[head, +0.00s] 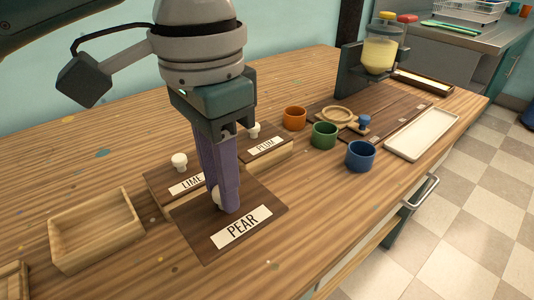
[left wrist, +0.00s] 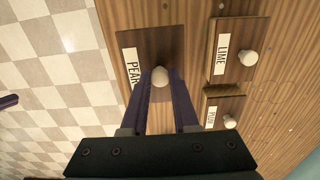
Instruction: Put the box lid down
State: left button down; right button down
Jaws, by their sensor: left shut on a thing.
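The PEAR lid (head: 225,240) is a dark wood board with a white label and a pale round knob. My left gripper (head: 229,208) is shut on that knob from above; the purple fingers hide part of it. In the left wrist view the knob (left wrist: 160,77) sits between the fingertips (left wrist: 162,75), and the lid (left wrist: 150,50) looks level. It lies low over the table in front of the LIME box; I cannot tell whether it touches the table. A purple finger-like part, seemingly of my right gripper (left wrist: 9,101), shows at the left edge there.
The LIME box (head: 160,187) and PLUM box (head: 275,158) stand behind with their lids on. An open, empty wooden box (head: 95,230) is at the left. Orange (head: 294,118), green (head: 324,135) and blue (head: 361,156) cups stand to the right, near a white tray (head: 422,133).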

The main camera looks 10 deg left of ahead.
aim_at(228, 225)
pick_arm(q)
notch_tip(228, 225, down, 8)
jog(key=shift+r+b, duration=0.25)
jog(key=shift+b, duration=0.5)
jog(key=shift+f, duration=0.1)
